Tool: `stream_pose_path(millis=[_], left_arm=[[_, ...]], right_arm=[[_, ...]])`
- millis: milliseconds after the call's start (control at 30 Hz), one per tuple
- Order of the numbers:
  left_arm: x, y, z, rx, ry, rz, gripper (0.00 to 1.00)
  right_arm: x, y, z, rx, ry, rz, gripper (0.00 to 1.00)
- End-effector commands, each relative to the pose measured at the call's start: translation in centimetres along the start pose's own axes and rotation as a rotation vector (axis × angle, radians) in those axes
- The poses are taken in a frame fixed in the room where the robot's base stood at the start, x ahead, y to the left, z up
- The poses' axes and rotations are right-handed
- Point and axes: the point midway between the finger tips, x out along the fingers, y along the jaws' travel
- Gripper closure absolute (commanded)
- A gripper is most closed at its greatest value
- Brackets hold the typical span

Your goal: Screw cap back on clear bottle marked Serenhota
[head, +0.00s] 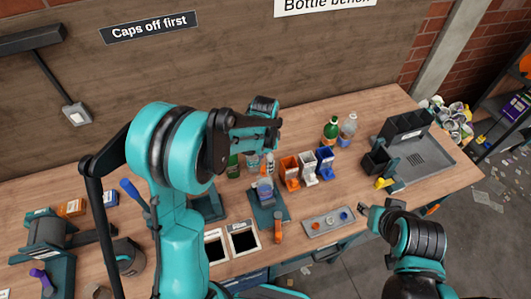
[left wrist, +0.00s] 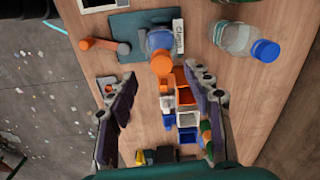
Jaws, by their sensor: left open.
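My left gripper (head: 268,124) is in the air above the back middle of the bench. No Serenhota lettering is readable. A small grey tray (head: 313,231) holds orange and blue caps. My right gripper (head: 372,212) is low at the tray's right; its jaws are unclear.
A clear bottle (head: 348,130) and a green bottle (head: 330,131) stand at the back. Orange, white and blue bins (head: 290,170) stand right of the fixture. A blue-capped clear bottle (left wrist: 237,40) shows in the left wrist view.

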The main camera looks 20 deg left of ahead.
Motion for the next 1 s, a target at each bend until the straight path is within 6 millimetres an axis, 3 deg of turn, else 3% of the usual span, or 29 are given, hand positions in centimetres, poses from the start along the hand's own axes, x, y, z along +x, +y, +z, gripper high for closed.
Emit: stream_pose_path(millis=[233,567,600,800,967,1000], left_arm=[[3.0,0.0,0.0,-0.001,0.000,0.000,0.49],[3.5,0.0,0.0,-0.001,0.000,0.000,0.49],[3.5,0.0,0.0,-0.001,0.000,0.000,0.52],[3.5,0.0,0.0,-0.001,0.000,0.000,1.00],[3.5,0.0,0.0,-0.001,0.000,0.000,1.00],[3.5,0.0,0.0,-0.001,0.000,0.000,0.81]], right_arm=[[0.2,0.0,0.1,0.000,0.000,0.000,0.60],[0.2,0.0,0.1,0.000,0.000,0.000,0.60],[0.2,0.0,0.1,0.000,0.000,0.000,0.60],[0.2,0.0,0.1,0.000,0.000,0.000,0.60],[0.2,0.0,0.1,0.000,0.000,0.000,0.60],[0.2,0.0,0.1,0.000,0.000,0.000,0.60]])
